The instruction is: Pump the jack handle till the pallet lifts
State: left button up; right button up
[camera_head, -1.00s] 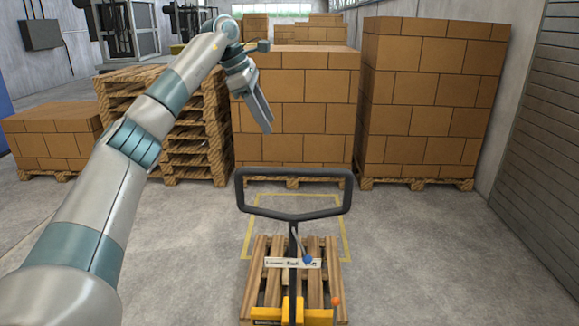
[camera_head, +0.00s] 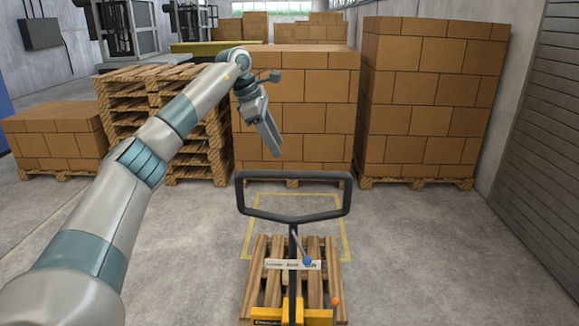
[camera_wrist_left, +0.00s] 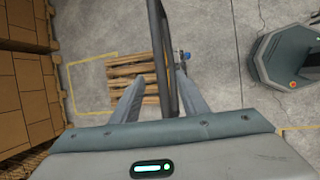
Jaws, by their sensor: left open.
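The pallet jack's dark handle loop (camera_head: 343,200) stands upright above its yellow-orange body (camera_head: 320,316) at the bottom centre of the head view. A wooden pallet (camera_head: 328,280) lies low at the jack; its gap to the floor cannot be told. My left gripper (camera_head: 276,154) is open and empty, pointing down just above the loop's top bar. In the left wrist view, the dark handle (camera_wrist_left: 157,35) runs between the open fingers of my left gripper (camera_wrist_left: 160,80); the depth between them is unclear. My right gripper is not in view.
Stacked boxes on pallets (camera_head: 300,110) and (camera_head: 430,100) stand behind the jack, with empty pallets (camera_head: 190,150) to the left. A yellow floor outline (camera_head: 343,228) surrounds the pallet area. A blue knob (camera_head: 307,261) and white label (camera_head: 280,264) sit on the jack. Floor at right is clear.

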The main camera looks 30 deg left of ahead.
aim_at(289, 172)
pick_arm(q)
jog(key=p+x, duration=0.3)
jog(key=x, duration=0.8)
jog(key=shift+p, duration=0.3)
grip_shut()
